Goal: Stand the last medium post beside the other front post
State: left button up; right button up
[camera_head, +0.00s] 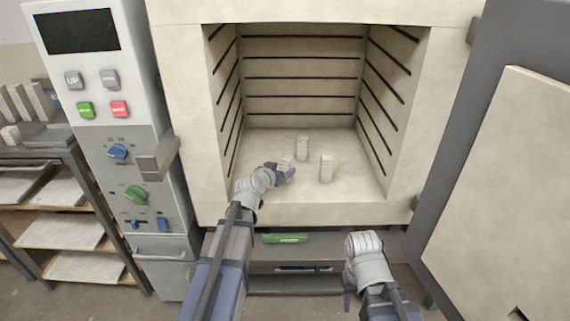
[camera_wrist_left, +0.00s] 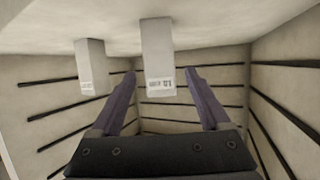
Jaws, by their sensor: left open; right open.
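Three pale posts stand on the kiln floor. One is toward the back (camera_head: 303,148), one at the front right (camera_head: 326,168), and one at the front left (camera_head: 286,162) by my left gripper (camera_head: 285,173). In the left wrist view, which looks upside down, a post with a printed label (camera_wrist_left: 157,58) stands upright between the open fingers of the left gripper (camera_wrist_left: 160,75). Clear gaps show on both sides of it. Another post (camera_wrist_left: 92,65) stands to its left there; I cannot tell which one. My right gripper (camera_head: 348,292) is open and empty, low outside the kiln.
The kiln walls (camera_head: 302,68) carry dark horizontal grooves. The kiln door (camera_head: 505,180) stands open at right, the control panel (camera_head: 105,110) at left. A rack at far left holds more posts (camera_head: 22,102) and pale slabs (camera_head: 65,230). A green object (camera_head: 285,238) lies below the opening.

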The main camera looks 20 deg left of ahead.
pick_arm(q)
jog(key=p+v, duration=0.2)
jog(key=v, duration=0.5)
jog(key=shift+s, duration=0.15)
jog(key=s+d+f+m+g+h, duration=0.1)
jog(key=s+d+f+m+g, duration=0.1)
jog(key=s+d+f+g, duration=0.45)
jog(key=s+d+f+m+g+h, duration=0.1)
jog(key=s+d+f, duration=0.25)
jog(key=d, duration=0.65)
jog(key=s+f+g+y, duration=0.1)
jog(key=s+g+y, duration=0.1)
jog(key=s, duration=0.5)
jog(key=s+d+f+g+y, duration=0.1)
jog(key=s+g, duration=0.3)
jog(key=s, duration=0.4)
jog(key=shift+d+f+y, duration=0.25)
jog(key=shift+f+y, duration=0.45)
jog(key=shift+y, duration=0.2)
jog(key=shift+s, duration=0.15)
